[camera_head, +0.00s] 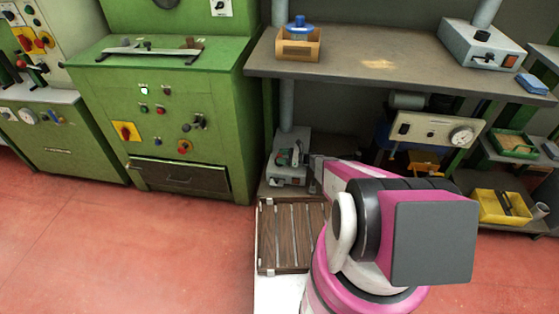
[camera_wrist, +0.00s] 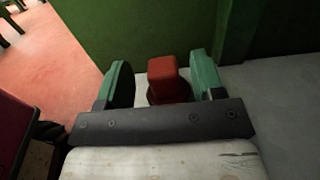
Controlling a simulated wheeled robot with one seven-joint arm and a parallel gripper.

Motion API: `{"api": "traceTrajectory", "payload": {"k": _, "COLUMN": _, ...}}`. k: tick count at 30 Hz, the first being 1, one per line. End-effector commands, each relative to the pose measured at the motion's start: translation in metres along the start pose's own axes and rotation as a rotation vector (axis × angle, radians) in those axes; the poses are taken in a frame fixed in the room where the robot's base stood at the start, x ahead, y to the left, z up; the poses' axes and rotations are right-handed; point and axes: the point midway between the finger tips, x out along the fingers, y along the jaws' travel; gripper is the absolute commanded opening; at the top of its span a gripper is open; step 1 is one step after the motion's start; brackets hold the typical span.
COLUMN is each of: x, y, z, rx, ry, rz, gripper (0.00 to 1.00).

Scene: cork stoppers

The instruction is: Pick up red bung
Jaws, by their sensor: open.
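The red bung (camera_wrist: 168,82) shows in the wrist view, a block-like red top with a darker rounded part below. It stands on a pale grey surface between the two green fingers of my gripper (camera_wrist: 162,76). The fingers are apart, with a visible gap on each side of the bung. The gripper's dark crossbar hides what lies just below the bung. The bung is too small to make out surely there.
A slatted wooden crate (camera_head: 290,236) lies in front of the grey box. The workbench (camera_head: 350,55) overhangs behind my arm. A green machine (camera_head: 170,115) stands at left. A yellow bin (camera_head: 500,206) is at right. Red floor is clear at front left.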

Motion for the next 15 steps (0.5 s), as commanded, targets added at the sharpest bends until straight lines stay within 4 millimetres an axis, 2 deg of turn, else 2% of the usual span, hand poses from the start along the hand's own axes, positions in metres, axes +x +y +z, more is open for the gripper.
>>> {"api": "traceTrajectory", "payload": {"k": 3, "x": 0.019, "y": -0.003, "z": 0.001, "rx": 0.0, "ry": -0.001, "rz": 0.002, "gripper": 0.62}}
{"api": "traceTrajectory", "payload": {"k": 6, "x": 0.029, "y": -0.003, "z": 0.001, "rx": 0.0, "ry": 0.0, "rz": 0.001, "gripper": 0.62}}
{"api": "traceTrajectory", "payload": {"k": 14, "x": 0.032, "y": -0.003, "z": 0.001, "rx": 0.0, "ry": 0.0, "rz": -0.001, "gripper": 0.62}}
{"api": "traceTrajectory", "payload": {"k": 15, "x": 0.032, "y": -0.003, "z": 0.001, "rx": 0.0, "ry": 0.0, "rz": -0.001, "gripper": 0.49}}
